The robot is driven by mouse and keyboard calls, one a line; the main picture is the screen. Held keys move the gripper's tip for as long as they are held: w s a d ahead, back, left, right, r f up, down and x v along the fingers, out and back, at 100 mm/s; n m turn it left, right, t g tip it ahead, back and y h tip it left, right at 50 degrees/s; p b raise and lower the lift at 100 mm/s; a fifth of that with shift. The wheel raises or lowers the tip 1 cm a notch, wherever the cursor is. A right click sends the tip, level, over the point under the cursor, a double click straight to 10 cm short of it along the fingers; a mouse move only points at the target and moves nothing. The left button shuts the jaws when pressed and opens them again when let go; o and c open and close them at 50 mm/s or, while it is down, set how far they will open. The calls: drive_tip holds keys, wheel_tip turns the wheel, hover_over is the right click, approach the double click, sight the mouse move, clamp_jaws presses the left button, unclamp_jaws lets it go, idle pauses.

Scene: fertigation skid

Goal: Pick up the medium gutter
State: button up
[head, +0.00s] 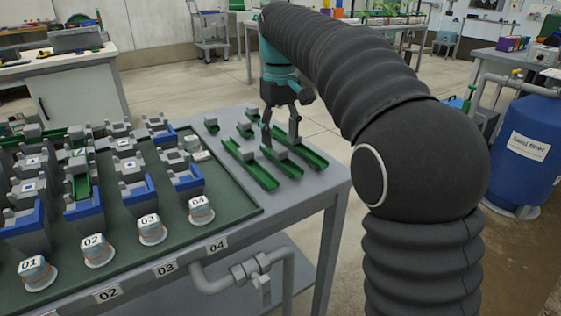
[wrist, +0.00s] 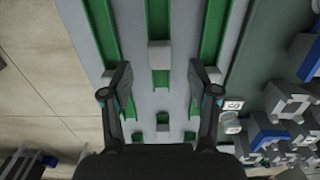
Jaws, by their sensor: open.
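Green gutters with grey blocks on them lie in rows on the grey table, in several lengths. In the head view a long gutter (head: 258,174) lies at the left, with others beside it to the right (head: 313,158). Short ones (head: 212,125) lie behind. I cannot tell for sure which is the medium gutter. My gripper (head: 282,143) is open and points down just over the gutters. In the wrist view its fingers (wrist: 160,66) stand on either side of a middle gutter (wrist: 158,20) and its grey block (wrist: 158,55). Nothing is between the fingers in grip; contact cannot be told.
A dark green tray (head: 235,211) beside the gutters holds grey and blue holders (head: 185,178) and numbered caps (head: 151,229). Grey pipework (head: 215,282) runs below the table front. A blue sand filter tank (head: 520,165) stands at the right.

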sight(280, 148)
drive_tip(key=shift+f+b, duration=0.5)
drive_tip(key=shift+f, duration=2.3)
clamp_jaws()
